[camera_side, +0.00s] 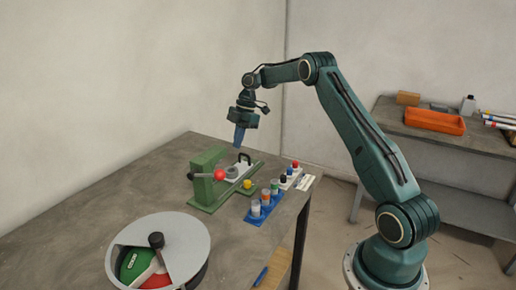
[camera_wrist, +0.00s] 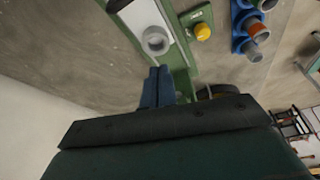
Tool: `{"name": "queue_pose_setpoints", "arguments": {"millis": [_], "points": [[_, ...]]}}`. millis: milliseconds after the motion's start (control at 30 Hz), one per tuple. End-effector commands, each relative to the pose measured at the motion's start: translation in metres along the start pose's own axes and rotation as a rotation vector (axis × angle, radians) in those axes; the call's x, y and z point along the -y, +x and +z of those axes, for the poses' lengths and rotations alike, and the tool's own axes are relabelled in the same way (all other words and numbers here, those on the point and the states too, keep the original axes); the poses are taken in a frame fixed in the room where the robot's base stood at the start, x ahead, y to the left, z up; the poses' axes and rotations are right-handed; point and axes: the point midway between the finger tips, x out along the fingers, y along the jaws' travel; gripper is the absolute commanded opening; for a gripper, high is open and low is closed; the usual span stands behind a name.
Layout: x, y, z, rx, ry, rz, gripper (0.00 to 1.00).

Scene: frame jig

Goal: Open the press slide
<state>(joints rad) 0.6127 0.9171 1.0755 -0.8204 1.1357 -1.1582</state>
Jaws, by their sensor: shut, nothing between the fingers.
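The green press (camera_side: 207,176) stands on the table, with a red ball knob (camera_side: 220,174) on its lever. Its pale slide plate (camera_side: 241,171) lies on a green base with a dark upright handle (camera_side: 244,157) at the far end. A grey ring (camera_side: 232,172) sits on the plate; the ring also shows in the wrist view (camera_wrist: 155,40). My gripper (camera_side: 239,146) points down above the far end of the slide, near the handle and apart from it. Its blue fingers (camera_wrist: 157,75) are together and empty in the wrist view. My gripper body hides most of the handle there.
A yellow button (camera_side: 247,184) on a small green box and a blue rack (camera_side: 262,212) of vials stand right of the press. A round grey bin (camera_side: 190,232) is at the front left. A bench with an orange tray (camera_side: 434,121) stands behind my arm.

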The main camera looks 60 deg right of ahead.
Motion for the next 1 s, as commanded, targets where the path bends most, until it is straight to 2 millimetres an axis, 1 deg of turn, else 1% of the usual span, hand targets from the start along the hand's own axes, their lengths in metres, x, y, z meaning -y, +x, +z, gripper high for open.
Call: {"name": "queue_pose_setpoints", "arguments": {"millis": [100,333,667,1000], "points": [[-0.001,-0.011,0.0,-0.001,-0.001,0.002,0.0],[0.0,-0.027,0.001,0.002,0.0,0.002,0.0],[0.008,-0.049,-0.033,0.012,0.074,0.024,0.0],[0.022,-0.072,-0.071,0.023,0.165,0.055,0.0]]}}
